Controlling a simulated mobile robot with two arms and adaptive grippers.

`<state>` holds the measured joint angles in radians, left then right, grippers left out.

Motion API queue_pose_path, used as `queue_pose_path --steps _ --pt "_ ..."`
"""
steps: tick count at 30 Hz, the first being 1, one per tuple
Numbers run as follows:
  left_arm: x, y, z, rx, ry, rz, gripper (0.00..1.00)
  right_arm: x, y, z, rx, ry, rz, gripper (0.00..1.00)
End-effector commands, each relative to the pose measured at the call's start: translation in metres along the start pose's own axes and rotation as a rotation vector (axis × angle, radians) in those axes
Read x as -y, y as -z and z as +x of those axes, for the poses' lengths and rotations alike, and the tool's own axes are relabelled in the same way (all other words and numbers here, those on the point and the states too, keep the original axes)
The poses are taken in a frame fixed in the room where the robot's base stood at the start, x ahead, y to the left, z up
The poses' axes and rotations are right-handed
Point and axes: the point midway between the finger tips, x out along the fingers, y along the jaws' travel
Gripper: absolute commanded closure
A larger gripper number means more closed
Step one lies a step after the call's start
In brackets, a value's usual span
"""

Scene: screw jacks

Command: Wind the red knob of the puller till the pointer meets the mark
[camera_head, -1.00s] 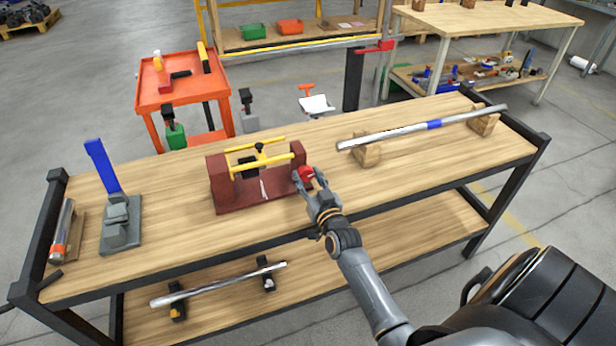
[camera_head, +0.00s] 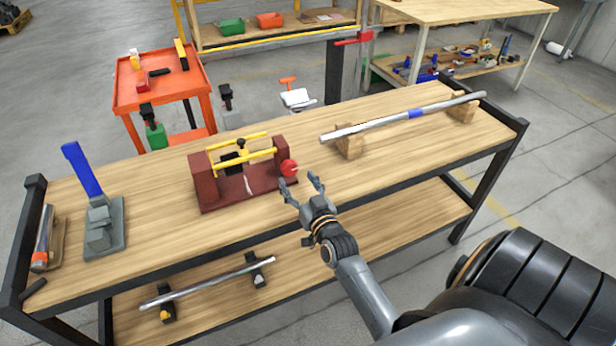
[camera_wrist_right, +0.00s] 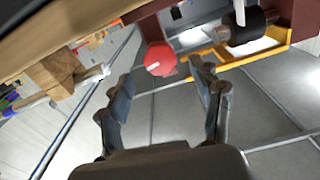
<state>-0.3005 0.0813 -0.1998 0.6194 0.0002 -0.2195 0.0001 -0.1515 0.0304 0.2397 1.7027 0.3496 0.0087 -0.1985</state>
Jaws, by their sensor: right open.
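The puller (camera_head: 243,172) stands on the wooden bench top, with a dark red frame, two yellow rods and a black block between its end plates. Its round red knob (camera_head: 289,167) is on the right end. My right gripper (camera_head: 299,182) is open and empty, just in front of and to the right of the knob, apart from it. In the right wrist view the knob (camera_wrist_right: 159,59) shows beyond the two spread fingers (camera_wrist_right: 160,80). A pale mark (camera_head: 248,184) shows on the base; I cannot tell the pointer's place against it. My left gripper is not in view.
A long metal bar (camera_head: 400,118) rests on wooden blocks at the right of the bench. A blue-handled jack (camera_head: 98,205) stands at the left. A lower shelf (camera_head: 300,270) holds another bar.

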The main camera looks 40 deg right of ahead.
Motion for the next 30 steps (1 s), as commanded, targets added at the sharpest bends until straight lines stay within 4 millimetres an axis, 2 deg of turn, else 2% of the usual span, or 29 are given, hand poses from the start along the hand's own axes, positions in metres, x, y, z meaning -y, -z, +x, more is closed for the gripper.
queue_pose_path --steps 1,6,12,17,30 --pt "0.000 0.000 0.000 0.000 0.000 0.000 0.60 0.000 -0.001 -0.013 0.003 0.000 0.000 0.35" --pt "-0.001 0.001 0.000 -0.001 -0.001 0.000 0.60 0.000 -0.001 -0.046 0.003 0.000 0.001 0.35" --pt "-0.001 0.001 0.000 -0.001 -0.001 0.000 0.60 0.000 -0.001 -0.070 0.002 0.000 0.001 0.35" --pt "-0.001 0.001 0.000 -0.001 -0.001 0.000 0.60 0.000 0.000 -0.076 0.001 0.000 0.002 0.35" --pt "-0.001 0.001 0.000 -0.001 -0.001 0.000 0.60 0.000 0.000 -0.076 0.000 0.000 0.002 0.35"
